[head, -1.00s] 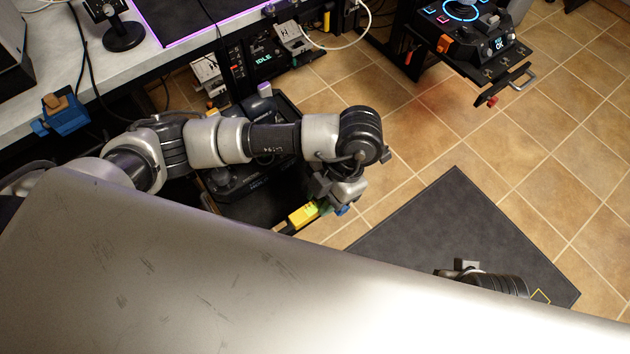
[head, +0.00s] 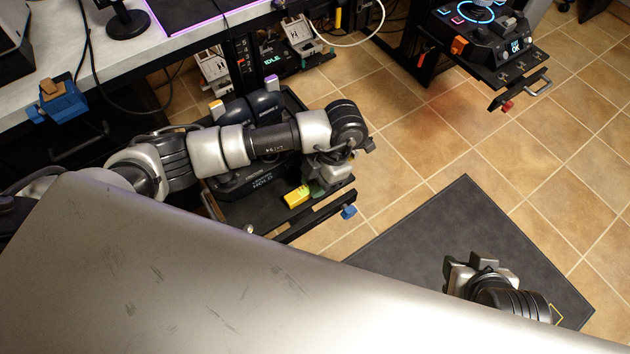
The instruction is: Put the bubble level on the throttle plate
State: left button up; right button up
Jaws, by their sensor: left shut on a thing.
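The yellow bubble level (head: 297,197) is at my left gripper (head: 316,189), which is shut on its right end, below the wrist. The level is over the front part of the black throttle plate (head: 322,208); I cannot tell whether it touches the plate. The throttle unit (head: 262,184) stands on the plate behind the level, partly hidden by my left arm. My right gripper (head: 466,263) shows at lower right above the dark floor mat, away from the plate; its opening is not clear.
A blue knob (head: 348,212) sticks out at the plate's front right corner. A grey desk (head: 60,100) with a blue clamp (head: 58,101) stands at left. A control panel (head: 485,35) on a black mount is at upper right. Tiled floor between is clear.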

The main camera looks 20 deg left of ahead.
pick_arm(q)
jog(key=shift+f, duration=0.1)
jog(key=o, duration=1)
jog(key=shift+c, duration=0.2)
